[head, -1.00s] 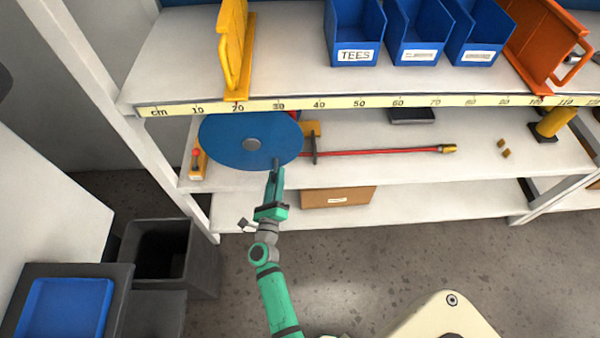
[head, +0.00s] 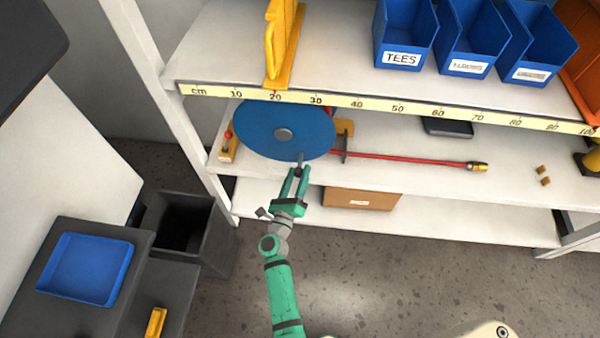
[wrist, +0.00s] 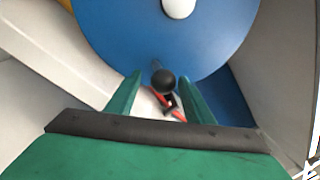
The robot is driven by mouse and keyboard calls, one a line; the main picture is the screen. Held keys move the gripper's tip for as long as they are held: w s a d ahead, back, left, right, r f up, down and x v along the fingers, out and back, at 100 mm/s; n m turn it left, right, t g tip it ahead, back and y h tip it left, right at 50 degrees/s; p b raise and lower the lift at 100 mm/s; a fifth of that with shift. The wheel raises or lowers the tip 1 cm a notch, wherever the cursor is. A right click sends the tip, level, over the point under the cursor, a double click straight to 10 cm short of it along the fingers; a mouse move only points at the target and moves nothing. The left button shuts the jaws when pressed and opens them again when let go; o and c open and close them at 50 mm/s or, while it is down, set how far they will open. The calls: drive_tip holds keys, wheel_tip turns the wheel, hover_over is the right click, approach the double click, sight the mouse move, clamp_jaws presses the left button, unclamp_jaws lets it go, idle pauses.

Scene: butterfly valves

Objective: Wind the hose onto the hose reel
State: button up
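The hose reel (head: 262,135) is a blue disc with a grey hub, on the middle shelf at the left. The disc also fills the top of the wrist view (wrist: 130,35). A crank handle with a black knob (wrist: 163,80) stands out near the disc's lower edge. My gripper (head: 297,170) is open around this knob, with gaps at both sides in the wrist view (wrist: 161,76). The red hose (head: 400,157) runs right along the shelf to a brass-coloured end (head: 478,166). The part on the reel is mostly hidden behind the disc.
A yellow bracket with a dark post (head: 345,140) stands at the hose, right of the reel. A small yellow box with a red knob (head: 228,148) is to its left. The upper shelf's ruler edge (head: 357,104) overhangs. A cardboard box (head: 362,198) sits below.

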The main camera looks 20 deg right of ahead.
drive_tip(key=shift+w+r, duration=0.15)
drive_tip(key=shift+r, duration=0.05)
